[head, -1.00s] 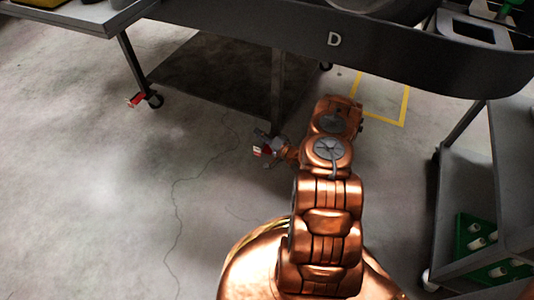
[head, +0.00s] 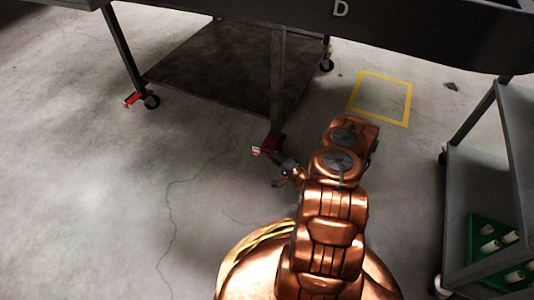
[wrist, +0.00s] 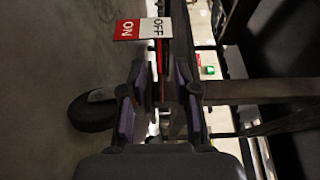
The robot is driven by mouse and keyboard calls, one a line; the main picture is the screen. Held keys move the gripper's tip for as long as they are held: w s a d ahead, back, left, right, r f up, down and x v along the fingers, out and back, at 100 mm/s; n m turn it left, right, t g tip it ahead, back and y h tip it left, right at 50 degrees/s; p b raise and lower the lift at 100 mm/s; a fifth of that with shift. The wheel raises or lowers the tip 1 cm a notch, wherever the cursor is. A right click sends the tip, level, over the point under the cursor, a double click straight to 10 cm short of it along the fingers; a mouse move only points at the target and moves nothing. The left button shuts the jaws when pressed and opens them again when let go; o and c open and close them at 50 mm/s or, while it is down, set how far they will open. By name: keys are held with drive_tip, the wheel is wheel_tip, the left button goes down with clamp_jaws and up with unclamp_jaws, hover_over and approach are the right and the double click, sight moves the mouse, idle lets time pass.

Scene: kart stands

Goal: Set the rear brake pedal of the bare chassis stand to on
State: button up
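The stand (head: 420,40) marked D is a dark frame on legs with casters. A brake pedal (head: 268,148) with a red and white tag sits at the foot of its nearer middle leg. In the wrist view the tag (wrist: 140,29) reads ON on red and OFF on white, just beyond my fingertips. My gripper (head: 289,167) is low by this pedal. In the wrist view my gripper (wrist: 160,90) is open, one finger each side of a thin red-edged part in line with the pedal; contact cannot be told. The pedal's tilt is unclear.
Another red pedal (head: 132,99) is at the stand's left caster (head: 151,101). A dark lower shelf (head: 205,65) spans between the legs. A grey cart (head: 480,200) with a green bin (head: 490,245) stands at right. A caster wheel (wrist: 92,112) is left of my fingers. Floor at left is clear.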

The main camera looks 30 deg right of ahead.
drive_tip(key=shift+w+a+b, duration=0.2)
drive_tip(key=shift+w+b, duration=0.3)
drive_tip(key=shift+w, duration=0.95)
drive_tip(key=shift+c, duration=0.2)
clamp_jaws()
